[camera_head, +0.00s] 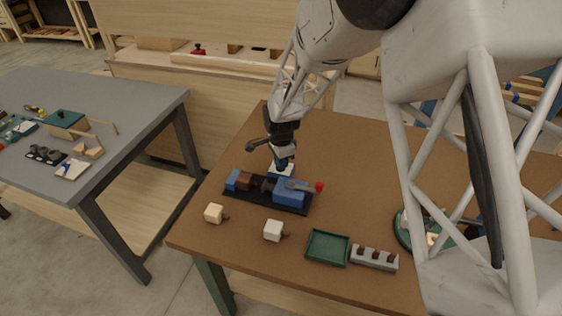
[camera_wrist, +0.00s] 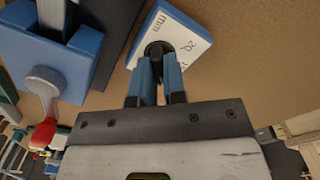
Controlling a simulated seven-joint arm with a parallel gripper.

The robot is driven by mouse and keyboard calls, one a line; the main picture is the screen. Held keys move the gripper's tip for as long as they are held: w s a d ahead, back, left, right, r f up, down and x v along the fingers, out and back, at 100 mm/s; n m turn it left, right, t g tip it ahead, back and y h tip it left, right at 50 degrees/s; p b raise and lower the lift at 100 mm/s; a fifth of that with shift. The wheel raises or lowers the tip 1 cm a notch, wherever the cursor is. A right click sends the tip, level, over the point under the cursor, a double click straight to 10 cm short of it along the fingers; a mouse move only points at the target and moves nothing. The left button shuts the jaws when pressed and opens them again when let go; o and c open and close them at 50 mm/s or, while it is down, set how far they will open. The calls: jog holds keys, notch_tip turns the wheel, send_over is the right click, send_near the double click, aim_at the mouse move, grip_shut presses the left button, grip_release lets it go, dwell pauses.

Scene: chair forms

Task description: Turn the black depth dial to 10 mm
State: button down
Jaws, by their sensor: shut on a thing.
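The black depth dial (camera_wrist: 157,48) sits on a white scale face (camera_wrist: 186,40) on a blue-edged block. The face carries printed marks, with "mm" and what looks like "20" readable. My gripper (camera_wrist: 159,60) has its two blue fingers shut on the dial, one on each side. The dial's pointer and exact reading are hidden or too small to tell. In the head view my gripper (camera_head: 283,163) points down at the white dial block (camera_head: 280,172), behind the blue tool (camera_head: 290,193) on its black base (camera_head: 268,201). The dial itself is hidden there.
A red knob (camera_head: 319,187) on a grey lever sticks out right of the blue tool. Two small pale blocks (camera_head: 214,213) (camera_head: 273,230) with brown pegs, a green tray (camera_head: 327,247) and a grey holder (camera_head: 374,259) stand in front.

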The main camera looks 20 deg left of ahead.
jog(key=shift+m, duration=0.3)
jog(key=c, duration=1.2)
grip_release()
jog(key=shift+r, duration=3.9)
jog(key=shift+d, duration=0.1)
